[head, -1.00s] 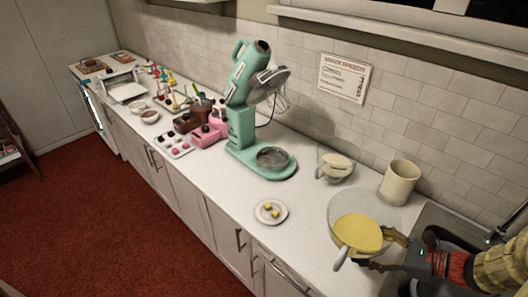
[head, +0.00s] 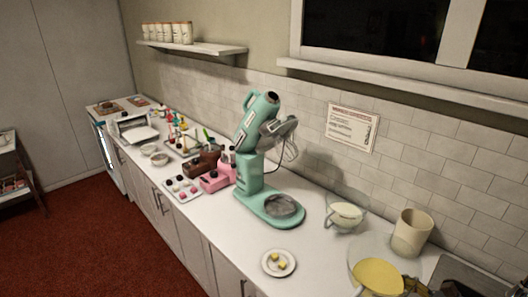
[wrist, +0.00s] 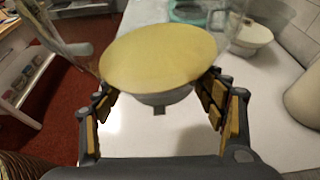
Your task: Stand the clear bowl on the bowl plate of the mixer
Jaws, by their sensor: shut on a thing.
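The clear bowl (head: 348,248) with a yellow filling shows at the bottom right of the head view, partly cut off by the frame edge. In the wrist view its yellow filling (wrist: 158,58) lies between my fingers. My gripper (wrist: 160,104) is shut on the bowl, one finger on each side; its clear wall is hard to make out. The teal mixer (head: 250,170) stands left of the bowl with its head tilted up. Its round grey bowl plate (head: 284,206) is bare. Part of the teal base shows at the top of the wrist view (wrist: 185,15).
A clear jug with cream filling (head: 345,214) stands right of the mixer base, near the wall. A beige canister (head: 411,233) stands farther right. A small plate with yellow pieces (head: 278,263) lies near the front edge. Pink and brown boxes crowd the mixer's left.

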